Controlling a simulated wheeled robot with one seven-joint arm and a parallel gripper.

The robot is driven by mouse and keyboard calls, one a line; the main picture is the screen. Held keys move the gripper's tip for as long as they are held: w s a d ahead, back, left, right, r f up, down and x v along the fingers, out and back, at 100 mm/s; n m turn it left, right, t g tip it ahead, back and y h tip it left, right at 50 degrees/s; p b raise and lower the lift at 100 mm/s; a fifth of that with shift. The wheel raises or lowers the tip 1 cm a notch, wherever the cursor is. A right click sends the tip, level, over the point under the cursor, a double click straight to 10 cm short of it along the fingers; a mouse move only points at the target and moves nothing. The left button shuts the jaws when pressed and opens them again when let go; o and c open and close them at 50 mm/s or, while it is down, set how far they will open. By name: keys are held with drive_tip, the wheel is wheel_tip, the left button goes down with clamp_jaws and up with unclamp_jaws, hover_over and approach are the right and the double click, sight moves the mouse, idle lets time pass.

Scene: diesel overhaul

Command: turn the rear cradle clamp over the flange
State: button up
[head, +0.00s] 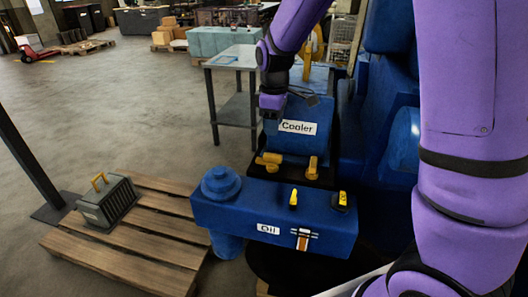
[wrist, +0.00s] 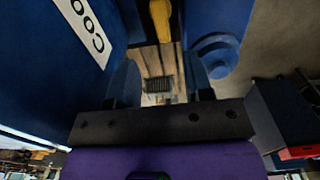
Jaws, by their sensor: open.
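The blue cooler (head: 297,127), with its white label, sits behind the oil unit in the head view. Two yellow clamp-like pieces, one at the left (head: 268,160) and one at the right (head: 313,168), stand at its near end; I cannot tell which clamp is the rear one. A yellow part (wrist: 161,20) shows at the top of the wrist view, beyond the fingers. My gripper (head: 272,108) is at the cooler's left upper side, pointing down. In the wrist view its fingers (wrist: 162,95) are apart with nothing between them. The flange cannot be made out clearly.
The blue oil unit (head: 265,212) with two yellow levers stands in front. A wooden pallet (head: 150,236) carrying a grey ribbed box (head: 108,203) lies at the left. A grey table (head: 233,62) stands behind my gripper. Blue machinery (head: 380,110) fills the right. Open floor lies left.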

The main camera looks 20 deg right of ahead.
sight(273, 155)
wheel_tip(273, 155, down, 11)
drive_tip(key=shift+r, duration=0.2)
idle(0.3)
clamp_jaws()
